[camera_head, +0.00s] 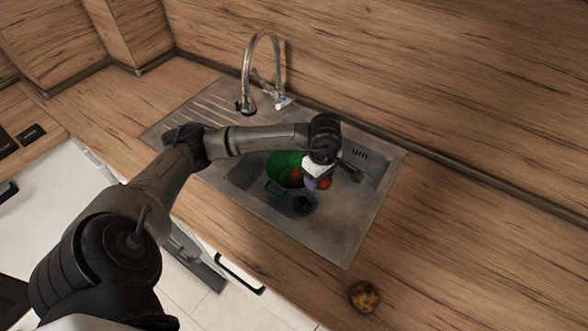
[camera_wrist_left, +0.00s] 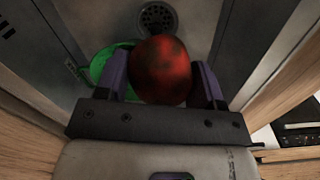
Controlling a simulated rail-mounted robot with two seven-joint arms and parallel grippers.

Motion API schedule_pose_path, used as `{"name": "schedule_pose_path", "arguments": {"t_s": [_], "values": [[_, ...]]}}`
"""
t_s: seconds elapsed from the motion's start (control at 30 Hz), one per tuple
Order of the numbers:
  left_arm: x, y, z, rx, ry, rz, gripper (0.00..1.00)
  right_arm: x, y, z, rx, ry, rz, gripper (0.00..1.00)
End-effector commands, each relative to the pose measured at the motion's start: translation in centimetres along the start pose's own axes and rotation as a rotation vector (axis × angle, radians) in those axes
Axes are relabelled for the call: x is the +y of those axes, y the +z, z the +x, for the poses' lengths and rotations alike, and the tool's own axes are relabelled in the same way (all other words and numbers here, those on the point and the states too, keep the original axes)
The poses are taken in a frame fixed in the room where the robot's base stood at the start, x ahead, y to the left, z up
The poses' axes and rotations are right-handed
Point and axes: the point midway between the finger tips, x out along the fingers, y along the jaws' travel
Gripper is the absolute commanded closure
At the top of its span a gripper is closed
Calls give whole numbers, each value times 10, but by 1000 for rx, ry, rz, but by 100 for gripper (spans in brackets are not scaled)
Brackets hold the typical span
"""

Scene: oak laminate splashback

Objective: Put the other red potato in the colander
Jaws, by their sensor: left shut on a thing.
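My left gripper (camera_head: 316,183) is over the sink, to the right of the green colander (camera_head: 284,160). It is shut on a red potato (camera_head: 325,183), which it partly hides. In the left wrist view the red potato (camera_wrist_left: 160,70) sits between the two purple fingers of the left gripper (camera_wrist_left: 162,82). The colander (camera_wrist_left: 98,66) shows beside and behind the held potato there, partly covered. Another red potato (camera_head: 295,176) appears inside the colander in the head view. My right gripper is in neither view.
The colander stands in the steel sink basin (camera_head: 338,232), near the dark drain (camera_head: 303,205). A tall curved faucet (camera_head: 246,75) stands behind the sink. A brown-yellow round item (camera_head: 364,296) lies on the wooden counter (camera_head: 450,250) at the front right.

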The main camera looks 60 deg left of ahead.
Motion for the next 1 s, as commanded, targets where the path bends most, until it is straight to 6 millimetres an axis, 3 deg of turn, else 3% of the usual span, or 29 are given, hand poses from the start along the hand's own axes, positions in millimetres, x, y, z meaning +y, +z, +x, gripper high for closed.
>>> {"name": "schedule_pose_path", "arguments": {"t_s": [0.6, 1.0], "values": [[38, -99, 65, -1, 0, -48, 65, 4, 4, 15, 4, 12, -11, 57], [44, -114, 80, -2, -1, -44, 65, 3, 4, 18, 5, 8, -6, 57]]}}
